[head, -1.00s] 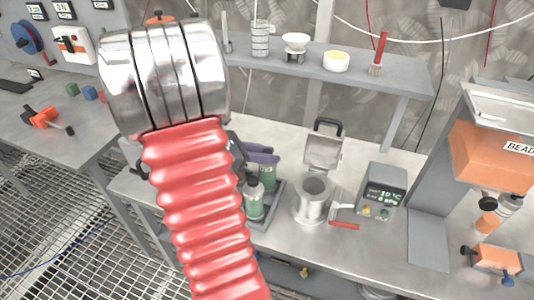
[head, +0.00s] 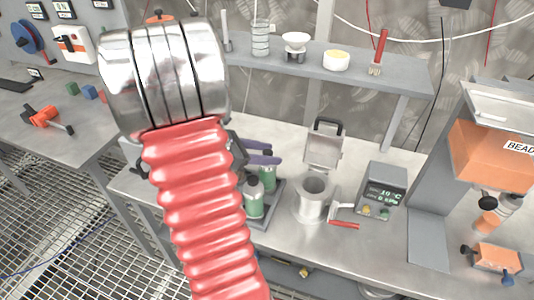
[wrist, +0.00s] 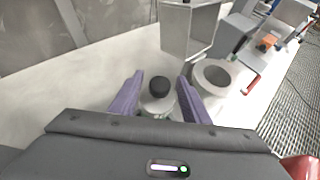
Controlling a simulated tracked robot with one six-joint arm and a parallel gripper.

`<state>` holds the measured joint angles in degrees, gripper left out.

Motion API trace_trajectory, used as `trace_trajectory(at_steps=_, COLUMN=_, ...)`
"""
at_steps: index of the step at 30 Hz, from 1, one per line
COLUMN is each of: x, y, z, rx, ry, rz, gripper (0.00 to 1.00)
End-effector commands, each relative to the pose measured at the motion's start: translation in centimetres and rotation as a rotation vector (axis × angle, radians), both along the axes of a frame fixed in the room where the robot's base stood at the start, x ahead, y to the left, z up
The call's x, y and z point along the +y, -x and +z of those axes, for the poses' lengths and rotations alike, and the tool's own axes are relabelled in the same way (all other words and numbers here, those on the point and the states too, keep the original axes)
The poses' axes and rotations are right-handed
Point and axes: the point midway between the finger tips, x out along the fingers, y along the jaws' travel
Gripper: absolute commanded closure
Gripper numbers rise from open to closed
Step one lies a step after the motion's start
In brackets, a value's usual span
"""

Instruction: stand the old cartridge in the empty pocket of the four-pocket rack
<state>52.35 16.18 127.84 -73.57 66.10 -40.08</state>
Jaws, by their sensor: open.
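My gripper (head: 261,153) has two purple fingers, spread open above the rack, with my red arm hiding part of it. In the wrist view, a cartridge with a round black cap and pale shoulder (wrist: 159,87) stands between the open fingers (wrist: 160,97); no grip on it shows. The grey rack (head: 274,212) is partly hidden behind my arm. In it, a green cartridge with a grey top and black cap (head: 253,200) stands upright at the front. Another green cartridge (head: 267,178) stands behind, below the fingers. I cannot tell which is the old one, and no empty pocket is visible.
A shelf (head: 400,78) runs behind.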

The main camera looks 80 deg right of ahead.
Motion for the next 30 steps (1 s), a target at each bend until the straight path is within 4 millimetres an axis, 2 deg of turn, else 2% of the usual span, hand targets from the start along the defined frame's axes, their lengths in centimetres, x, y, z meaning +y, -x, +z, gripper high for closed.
trace_trajectory(at_steps=8, x=1.6, y=-2.1, z=1.4, rx=-0.002, ry=0.002, rz=0.003, gripper=0.57)
trace_trajectory(at_steps=21, x=5.5, y=-6.8, z=4.8, rx=-0.002, ry=0.001, rz=0.004, gripper=0.57)
trace_trajectory(at_steps=30, x=6.7, y=-8.2, z=5.8, rx=0.000, ry=0.001, rz=0.001, gripper=0.57)
